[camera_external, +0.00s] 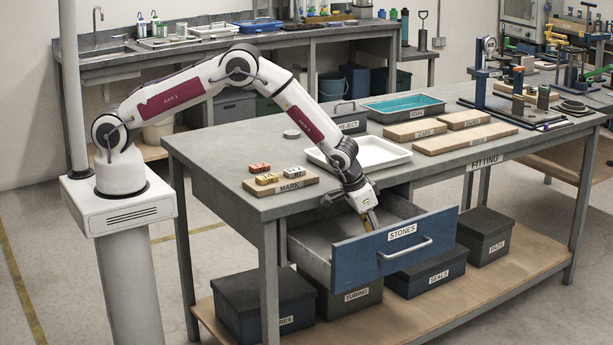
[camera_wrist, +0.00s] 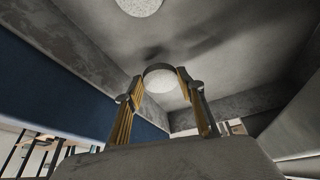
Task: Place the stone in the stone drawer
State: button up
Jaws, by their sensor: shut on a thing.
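The stone drawer (camera_external: 402,236) is blue-fronted, labelled STONES, and stands pulled open under the bench top. My gripper (camera_external: 370,222) reaches down into it just behind the front panel, which hides part of the fingers. In the wrist view my gripper (camera_wrist: 165,84) is shut on a round, pale, speckled stone (camera_wrist: 160,80), held between the yellow-edged fingers. Grey drawer floor (camera_wrist: 215,45) shows behind it; I cannot tell whether the stone touches it. Another round pale stone (camera_wrist: 138,6) lies on that grey surface, cut off by the top edge. A grey round stone (camera_external: 292,134) lies on the bench.
The bench top carries a MARK board (camera_external: 281,184) with small blocks, a white tray (camera_external: 358,153) close behind my arm, a REJECT box (camera_external: 347,120) and several wooden boards. Lidded bins (camera_external: 263,301) stand on the shelf below the open drawer.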

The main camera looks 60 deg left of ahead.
jog(key=shift+f, duration=1.6)
jog(key=shift+f, duration=0.15)
jog(key=o, duration=1.1)
jog(key=shift+r, duration=0.2)
jog(key=shift+v, duration=5.95)
